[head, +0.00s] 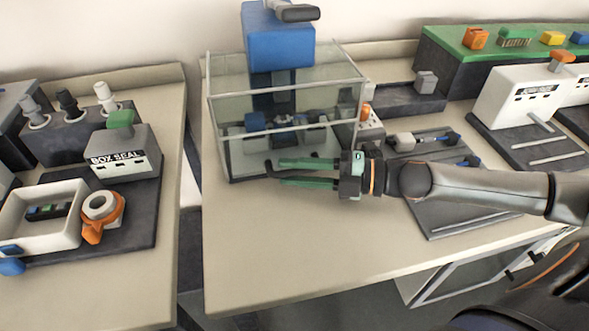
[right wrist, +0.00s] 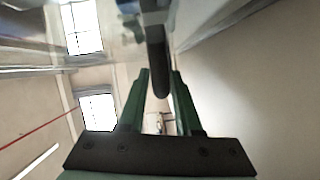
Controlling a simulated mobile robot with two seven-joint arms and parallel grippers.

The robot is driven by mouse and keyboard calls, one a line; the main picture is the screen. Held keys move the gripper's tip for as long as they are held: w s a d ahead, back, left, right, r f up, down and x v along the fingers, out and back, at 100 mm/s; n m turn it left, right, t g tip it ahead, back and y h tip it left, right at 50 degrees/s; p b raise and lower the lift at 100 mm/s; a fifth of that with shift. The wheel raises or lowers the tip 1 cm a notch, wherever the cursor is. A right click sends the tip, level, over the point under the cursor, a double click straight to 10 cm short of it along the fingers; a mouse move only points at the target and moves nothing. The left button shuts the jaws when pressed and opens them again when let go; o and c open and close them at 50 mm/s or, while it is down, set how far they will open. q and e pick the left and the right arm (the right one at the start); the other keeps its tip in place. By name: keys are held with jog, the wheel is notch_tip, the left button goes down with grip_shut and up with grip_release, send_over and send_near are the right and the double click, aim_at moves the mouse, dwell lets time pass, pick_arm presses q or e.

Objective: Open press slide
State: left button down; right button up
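The press (head: 279,40) has a blue head and stands inside a clear-walled enclosure (head: 305,92) on the middle table. Blue and dark parts show through the front wall. A dark handle (head: 268,168) shows low at the front of the enclosure, by my right fingertips. My right gripper (head: 279,172) reaches in from the right with its green fingers apart. In the right wrist view, a dark rounded bar (right wrist: 157,62) lies between the fingertips (right wrist: 161,75); I cannot tell whether they touch it. My left gripper is not in view.
The box seal station (head: 123,158), white tray (head: 70,240) and orange ring part (head: 103,230) are on the left table. A dark plate (head: 445,225) lies under my right arm. White machines (head: 515,100) stand at right. The middle table's front is clear.

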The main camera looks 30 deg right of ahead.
grip_shut()
dwell(1.1)
